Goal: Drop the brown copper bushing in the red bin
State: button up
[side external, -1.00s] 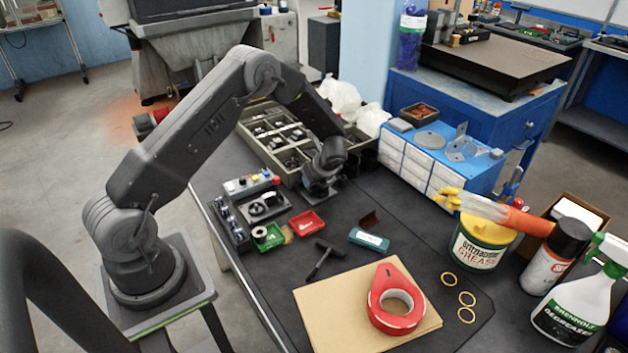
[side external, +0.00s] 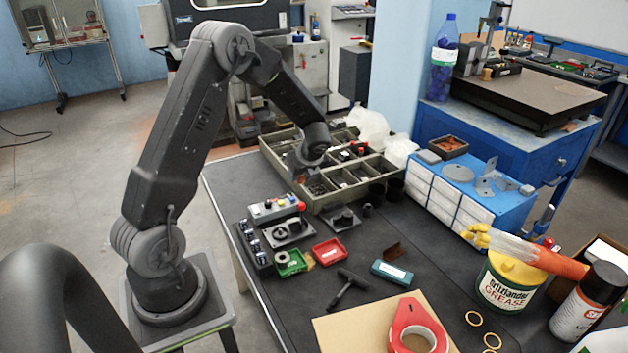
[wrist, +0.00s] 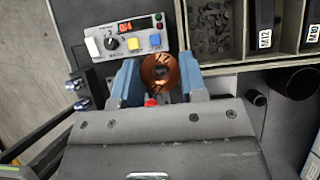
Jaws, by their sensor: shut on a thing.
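My gripper (wrist: 160,82) is shut on the brown copper bushing (wrist: 160,70), a ring with dark marks on its face, held between the two blue-grey fingers in the wrist view. In the side view my gripper (side external: 302,172) is above the bench at the near left edge of the divided parts tray; the bushing is too small to make out clearly there. The red bin (side external: 328,251) is a small open tray on the dark mat, nearer the camera than my gripper and apart from it. I cannot make out the red bin in the wrist view.
A green bin (side external: 290,263) stands left of the red bin. A control box (side external: 276,210) with knobs lies behind them. The parts tray (side external: 345,203) stands beyond.

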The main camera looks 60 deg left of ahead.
jog(key=shift+s+a+r, duration=0.15)
jog(key=shift+s, duration=0.05)
notch_tip(320, 180, up, 5)
jog(key=n+g+h, duration=0.3)
jog(key=n+g, duration=0.3)
jog(key=n, duration=0.6)
send_over(318, 257)
jog(key=w, duration=0.2)
notch_tip(318, 257, down, 9)
jog(key=shift+w+d+f, duration=0.1)
jog(key=shift+d+f, duration=0.1)
jog(key=shift+f, duration=1.1)
jog(key=shift+w+d+f, duration=0.1)
jog(key=shift+d+f, duration=0.05)
jog(key=shift+f, duration=1.15)
jog(key=shift+f, duration=0.9)
